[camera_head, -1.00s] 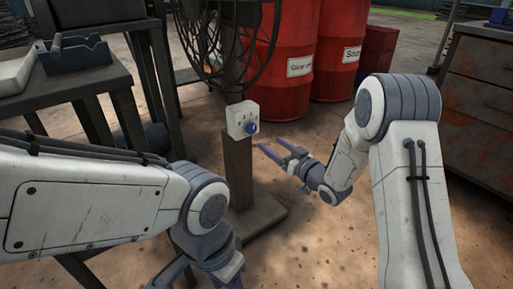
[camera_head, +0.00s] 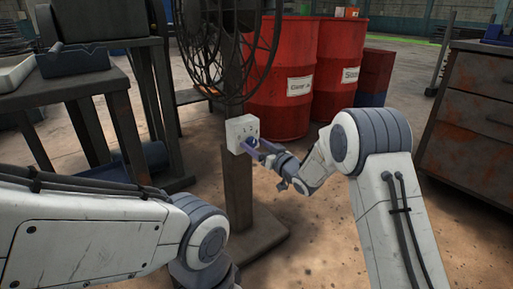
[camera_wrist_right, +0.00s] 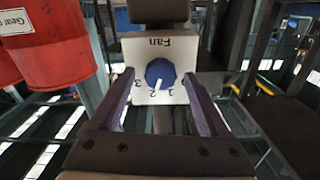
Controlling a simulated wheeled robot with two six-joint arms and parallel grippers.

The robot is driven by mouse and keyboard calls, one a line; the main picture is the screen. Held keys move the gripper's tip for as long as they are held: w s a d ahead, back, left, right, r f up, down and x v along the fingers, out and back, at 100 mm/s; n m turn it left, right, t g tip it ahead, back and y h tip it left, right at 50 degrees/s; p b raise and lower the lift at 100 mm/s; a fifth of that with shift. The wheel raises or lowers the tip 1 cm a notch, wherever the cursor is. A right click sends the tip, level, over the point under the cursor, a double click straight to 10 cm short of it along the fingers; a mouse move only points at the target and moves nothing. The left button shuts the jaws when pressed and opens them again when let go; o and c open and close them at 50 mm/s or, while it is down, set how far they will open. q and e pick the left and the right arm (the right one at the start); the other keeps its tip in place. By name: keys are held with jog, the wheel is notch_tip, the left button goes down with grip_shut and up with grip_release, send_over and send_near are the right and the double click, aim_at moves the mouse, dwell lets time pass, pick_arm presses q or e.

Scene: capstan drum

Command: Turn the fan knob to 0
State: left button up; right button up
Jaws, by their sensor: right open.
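The fan's white control box (camera_head: 241,131) sits on a dark post below the fan. The wrist view shows its face (camera_wrist_right: 178,50) upside down, with "Fan" and the digits 1, 2 and 3. The round blue knob (camera_wrist_right: 160,72) has a white pointer mark aimed near the 1 and 2. My right gripper (camera_head: 257,146) is open in front of the box. In the wrist view its fingers (camera_wrist_right: 158,74) lie on either side of the knob, with no clear contact. My left gripper is out of view; only my left arm shows.
The fan's wire cage (camera_head: 228,45) rises above the box. Red drums (camera_head: 285,110) stand behind, and a dark workbench (camera_head: 85,80) is at left. A rusty drawer cabinet (camera_head: 470,125) is at right. The post's base plate (camera_head: 260,232) lies on the open floor.

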grip_shut()
jog(key=shift+n, duration=0.3)
jog(key=n, duration=0.3)
jog(key=shift+n, duration=0.3)
jog(key=n, duration=0.3)
jog(key=shift+n+b, duration=0.3)
jog(key=shift+b, duration=0.05)
jog(key=n+b, duration=0.1)
jog(key=n, duration=0.2)
jog(key=shift+f+n, duration=0.15)
jog(key=shift+n, duration=0.15)
jog(key=shift+d+n+b, duration=0.1)
jog(key=shift+n+b, duration=1.15)
jog(key=shift+n, duration=0.95)
